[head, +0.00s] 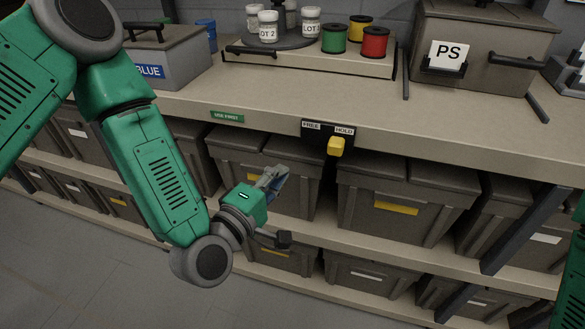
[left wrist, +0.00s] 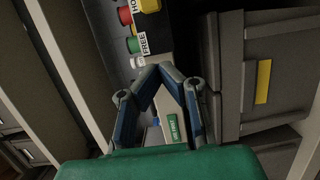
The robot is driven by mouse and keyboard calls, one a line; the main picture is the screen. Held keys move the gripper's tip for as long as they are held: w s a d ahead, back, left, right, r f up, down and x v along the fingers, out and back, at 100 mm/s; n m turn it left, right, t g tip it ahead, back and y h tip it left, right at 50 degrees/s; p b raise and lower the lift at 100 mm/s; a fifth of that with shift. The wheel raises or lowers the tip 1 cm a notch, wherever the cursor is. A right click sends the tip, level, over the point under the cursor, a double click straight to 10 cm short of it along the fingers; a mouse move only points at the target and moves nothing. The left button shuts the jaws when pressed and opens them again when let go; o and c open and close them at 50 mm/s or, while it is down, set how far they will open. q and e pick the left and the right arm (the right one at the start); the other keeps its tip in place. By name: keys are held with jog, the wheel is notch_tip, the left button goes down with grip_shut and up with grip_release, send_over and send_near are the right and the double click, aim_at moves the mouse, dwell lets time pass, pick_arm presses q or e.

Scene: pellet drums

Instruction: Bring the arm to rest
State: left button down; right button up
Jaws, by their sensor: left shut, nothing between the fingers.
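My green left arm comes in from the left of the head view and reaches down in front of the bench. My left gripper (head: 277,176) is shut and empty in front of the shelf bins below the bench edge. In the left wrist view its fingertips (left wrist: 160,69) come together with nothing held. The gripper is apart from the bench and the bins. My right gripper is not in view; only a bit of green arm shows at the right edge.
The bench top (head: 285,100) is above the gripper, with a FREE/HOLD switch (head: 336,147) on its front edge. Lidded bins (head: 400,200) fill the shelves below. Spools (head: 334,38), jars (head: 268,26), a BLUE box (head: 175,58) and a PS box (head: 480,40) stand on top.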

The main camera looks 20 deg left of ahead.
pick_arm(q)
jog(key=s+a+f+m+g, duration=0.1)
jog(key=s+f+m+g, duration=0.3)
jog(key=f, duration=0.3)
jog(key=s+f+m+g, duration=0.4)
jog(key=s+f, duration=0.1)
jog(key=f, duration=0.3)
jog(key=s+a+f+m+g+y, duration=0.2)
jog(key=s+a+f+m+g, duration=0.1)
jog(key=s+a, duration=0.4)
jog(key=s+a+f+m+g+y, duration=0.3)
jog(key=s+a+f+m+g, duration=0.1)
jog(key=s, duration=0.7)
notch_tip(320, 180, down, 2)
jog(key=a+g, duration=0.1)
jog(key=a, duration=0.1)
jog(key=shift+a+f+g, duration=0.2)
jog(key=shift+a+g, duration=0.2)
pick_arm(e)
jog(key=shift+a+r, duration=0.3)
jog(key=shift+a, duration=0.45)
